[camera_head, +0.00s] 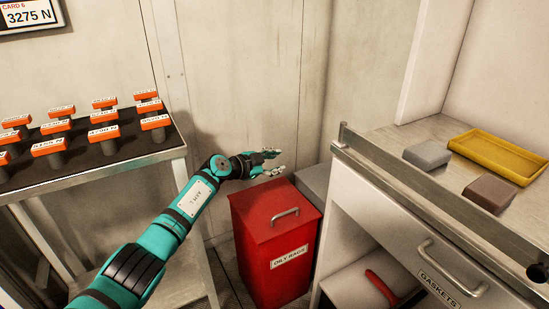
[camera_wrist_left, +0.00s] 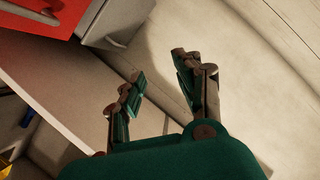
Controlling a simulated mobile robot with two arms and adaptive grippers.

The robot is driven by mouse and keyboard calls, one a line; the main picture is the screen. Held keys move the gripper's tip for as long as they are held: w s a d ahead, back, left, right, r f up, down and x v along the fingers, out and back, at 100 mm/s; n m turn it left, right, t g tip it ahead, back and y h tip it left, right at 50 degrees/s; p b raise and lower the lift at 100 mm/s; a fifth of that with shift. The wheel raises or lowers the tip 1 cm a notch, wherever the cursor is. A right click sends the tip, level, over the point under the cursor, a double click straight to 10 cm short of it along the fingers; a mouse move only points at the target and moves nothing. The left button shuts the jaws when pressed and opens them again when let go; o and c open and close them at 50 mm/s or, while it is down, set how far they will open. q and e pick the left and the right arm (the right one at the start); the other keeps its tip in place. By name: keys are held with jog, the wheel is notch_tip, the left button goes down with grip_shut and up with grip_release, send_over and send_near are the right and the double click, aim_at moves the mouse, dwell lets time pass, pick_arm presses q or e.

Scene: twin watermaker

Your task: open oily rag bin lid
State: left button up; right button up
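The red oily rag bin (camera_head: 277,262) stands on the floor between the left table and the drawer cabinet. Its lid (camera_head: 272,208) is closed, with a metal handle (camera_head: 285,214) on top. My left gripper (camera_head: 276,161) is above and behind the bin's back edge, open and empty, apart from the handle. In the left wrist view my left gripper's fingers (camera_wrist_left: 158,82) are spread with nothing between them. A red corner of the bin (camera_wrist_left: 45,14) and its handle show at that view's top left. My right gripper is not in view.
A table (camera_head: 95,168) at the left bears several orange-topped blocks. The cabinet (camera_head: 400,215) at the right has a rail, a gaskets drawer, grey and brown blocks and a yellow tray (camera_head: 500,157). A grey box (camera_head: 314,180) stands behind the bin. The wall is close behind.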

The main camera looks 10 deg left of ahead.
pick_arm(q)
notch_tip(320, 180, up, 2)
dwell(0.4)
